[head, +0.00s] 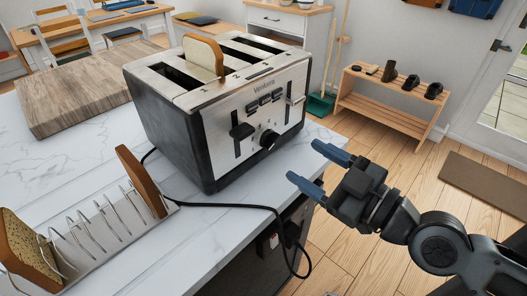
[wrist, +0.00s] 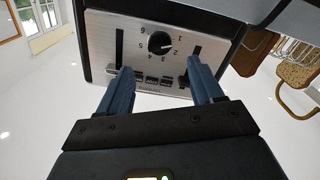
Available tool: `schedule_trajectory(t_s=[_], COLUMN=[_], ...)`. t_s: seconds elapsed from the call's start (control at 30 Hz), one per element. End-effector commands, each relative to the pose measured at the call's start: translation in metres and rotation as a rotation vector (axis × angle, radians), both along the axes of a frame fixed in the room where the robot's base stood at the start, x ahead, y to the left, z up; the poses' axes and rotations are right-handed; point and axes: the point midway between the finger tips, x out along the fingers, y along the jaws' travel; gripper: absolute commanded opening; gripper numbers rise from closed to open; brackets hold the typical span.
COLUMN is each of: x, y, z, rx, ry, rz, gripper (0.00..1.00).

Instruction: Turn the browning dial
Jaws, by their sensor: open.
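The toaster (head: 225,105) stands on the white marble counter, with a slice of bread sticking up from one slot. Its browning dial (head: 268,139) is a black knob low on the steel front panel, between two lever slots. In the wrist view the dial (wrist: 160,42) appears upside down with numbers around it. My gripper (head: 309,167) is open and empty, with blue fingers pointing at the toaster front from the right. In the wrist view its fingertips (wrist: 157,72) lie on either side below the dial, apart from it as far as I can tell.
A wire toast rack (head: 95,225) with bread slices stands at the left front. The toaster's black cord (head: 240,206) runs over the counter edge to a socket. A wooden board (head: 85,90) lies behind. Open floor lies right of the counter.

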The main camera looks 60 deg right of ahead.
Motion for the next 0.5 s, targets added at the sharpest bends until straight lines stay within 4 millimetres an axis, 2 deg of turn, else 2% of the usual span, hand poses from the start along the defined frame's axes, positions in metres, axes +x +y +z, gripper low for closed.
schedule_trajectory(t_s=[0.17,0.5], x=[0.012,0.050], y=[-0.003,-0.014], z=[0.002,0.003], rx=[0.001,0.002], ry=[-0.004,-0.005], rz=[-0.002,0.000], gripper=[0.66,0.66])
